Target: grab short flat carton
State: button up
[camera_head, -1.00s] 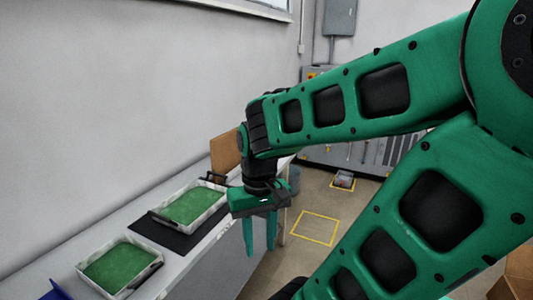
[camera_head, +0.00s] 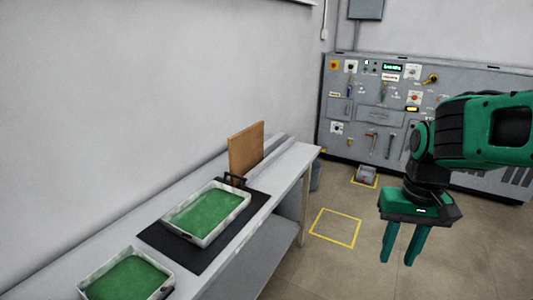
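My gripper (camera_head: 397,258) hangs at the right of the head view, fingers pointing down and apart, with nothing between them. It is over the open floor, clear of the bench. I cannot make out a thing that is surely the short flat carton. A brown flat panel (camera_head: 246,152) stands upright at the far end of the bench, well to the left of my gripper; I cannot tell whether it is a carton.
The grey bench (camera_head: 288,172) runs along the left wall. It bears two white trays with green insides, a far one (camera_head: 240,204) on a dark mat (camera_head: 195,258) and a near one (camera_head: 92,290). A control cabinet (camera_head: 380,115) stands behind. A yellow floor square (camera_head: 335,242) is empty.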

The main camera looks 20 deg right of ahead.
aim_at(245, 148)
jog(key=u, duration=0.2)
jog(key=k, duration=0.35)
jog(key=z, duration=1.1)
jog(key=i, duration=1.2)
jog(key=u, duration=0.4)
jog(key=i, duration=1)
jog(key=u, duration=0.75)
